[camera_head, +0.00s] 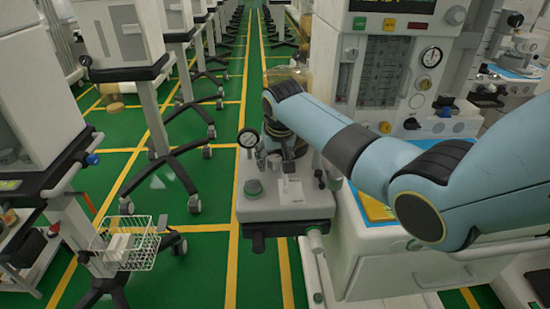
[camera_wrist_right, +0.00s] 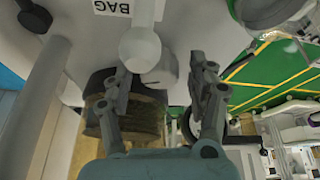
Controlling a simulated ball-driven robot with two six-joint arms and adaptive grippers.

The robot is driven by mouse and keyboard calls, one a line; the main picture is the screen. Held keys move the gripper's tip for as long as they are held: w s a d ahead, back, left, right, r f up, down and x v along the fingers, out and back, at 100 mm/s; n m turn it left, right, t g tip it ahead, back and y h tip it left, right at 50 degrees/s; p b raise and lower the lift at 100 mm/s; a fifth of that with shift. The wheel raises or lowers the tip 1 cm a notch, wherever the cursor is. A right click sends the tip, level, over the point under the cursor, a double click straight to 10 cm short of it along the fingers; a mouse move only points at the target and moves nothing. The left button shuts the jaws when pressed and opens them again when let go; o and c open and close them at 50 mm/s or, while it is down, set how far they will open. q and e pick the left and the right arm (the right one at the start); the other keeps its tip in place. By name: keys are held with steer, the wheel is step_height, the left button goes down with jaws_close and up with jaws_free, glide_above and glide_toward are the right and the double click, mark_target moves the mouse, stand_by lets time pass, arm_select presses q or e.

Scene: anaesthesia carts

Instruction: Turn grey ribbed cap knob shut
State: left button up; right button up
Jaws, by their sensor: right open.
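My right gripper (camera_wrist_right: 163,74) is open in the right wrist view, its two grey fingers spread apart. A light grey rounded knob (camera_wrist_right: 158,68) shows between the fingertips, with a pale round-ended part (camera_wrist_right: 139,46) just above it. I cannot make out ribs, so I cannot tell if this is the ribbed cap knob. No grip on it shows. In the head view my right gripper (camera_head: 278,130) reaches down over the absorber unit on the grey base (camera_head: 285,207), and my wrist hides most of what is under it. My left gripper is out of view.
A round gauge (camera_head: 248,138) stands left of the gripper. An amber canister (camera_head: 290,75) stands behind my wrist; a banded canister (camera_wrist_right: 145,122) is near the fingers. A "BAG" label (camera_wrist_right: 113,7) is above. Green floor lies left.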

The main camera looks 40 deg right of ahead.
steer(key=c, duration=1.1)
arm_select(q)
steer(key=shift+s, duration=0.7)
arm_select(e)
steer(key=shift+c, duration=0.2)
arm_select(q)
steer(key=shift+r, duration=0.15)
arm_select(e)
steer(key=shift+r+m, duration=0.15)
steer(key=shift+m, duration=0.15)
